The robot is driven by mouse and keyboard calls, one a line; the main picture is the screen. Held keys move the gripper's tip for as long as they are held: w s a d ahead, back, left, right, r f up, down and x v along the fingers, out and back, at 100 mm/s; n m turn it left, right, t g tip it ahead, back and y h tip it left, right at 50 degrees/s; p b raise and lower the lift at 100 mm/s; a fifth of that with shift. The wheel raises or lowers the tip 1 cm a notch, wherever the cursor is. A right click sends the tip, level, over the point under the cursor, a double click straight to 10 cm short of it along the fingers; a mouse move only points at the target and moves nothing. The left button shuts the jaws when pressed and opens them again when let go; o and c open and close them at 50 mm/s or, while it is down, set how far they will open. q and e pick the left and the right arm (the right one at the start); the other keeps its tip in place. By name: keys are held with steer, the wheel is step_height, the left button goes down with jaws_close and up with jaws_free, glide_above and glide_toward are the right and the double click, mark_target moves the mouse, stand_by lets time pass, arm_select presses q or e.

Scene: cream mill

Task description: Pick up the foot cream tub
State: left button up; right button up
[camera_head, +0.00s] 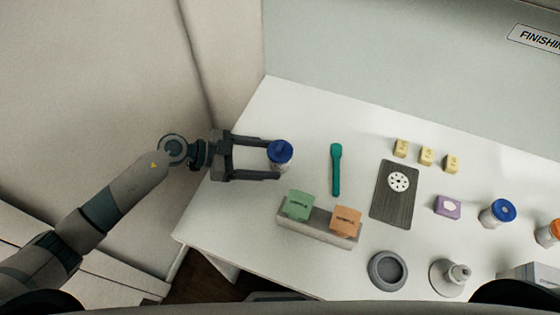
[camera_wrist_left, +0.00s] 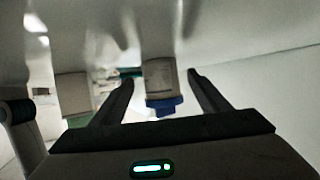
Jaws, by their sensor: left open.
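A tub with a blue lid (camera_head: 280,152) stands at the left end of the white table. My left gripper (camera_head: 277,160) is open, with its two fingers reaching along either side of this tub near their tips. In the left wrist view the white tub (camera_wrist_left: 160,78) shows between the fingers, its blue lid lowest in the picture. I cannot see contact between fingers and tub. A second blue-lidded tub (camera_head: 498,212) stands at the right. I cannot read the labels to tell which is foot cream. My right gripper is not in view.
A teal spatula (camera_head: 336,170) lies right of the gripper. A grey holder (camera_head: 318,228) bears green and orange blocks just in front. Further right are a dark board (camera_head: 394,208), yellow blocks (camera_head: 426,156), a purple box (camera_head: 447,207) and a grey dish (camera_head: 387,270).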

mark_target(278, 151)
arm_select(q)
steer(key=shift+b+x, duration=0.7)
steer(key=shift+x, duration=0.75)
steer(key=shift+w, duration=0.1)
steer(key=shift+a, duration=0.1)
steer(key=c, duration=1.4)
steer(key=shift+r, duration=0.15)
steer(key=shift+r, duration=0.5)
steer(key=r, duration=0.3)
steer(key=shift+s+d+r+b, duration=0.2)
steer(key=shift+s+d+b, duration=0.1)
steer(key=shift+d+b, duration=0.05)
steer(key=s+d+r, duration=0.4)
steer(key=d, duration=0.1)
steer(key=s+d+r, duration=0.2)
steer(key=s+d, duration=0.1)
steer(key=shift+d+r+b, duration=0.15)
steer(key=shift+r+b, duration=0.05)
steer(key=shift+b, duration=0.1)
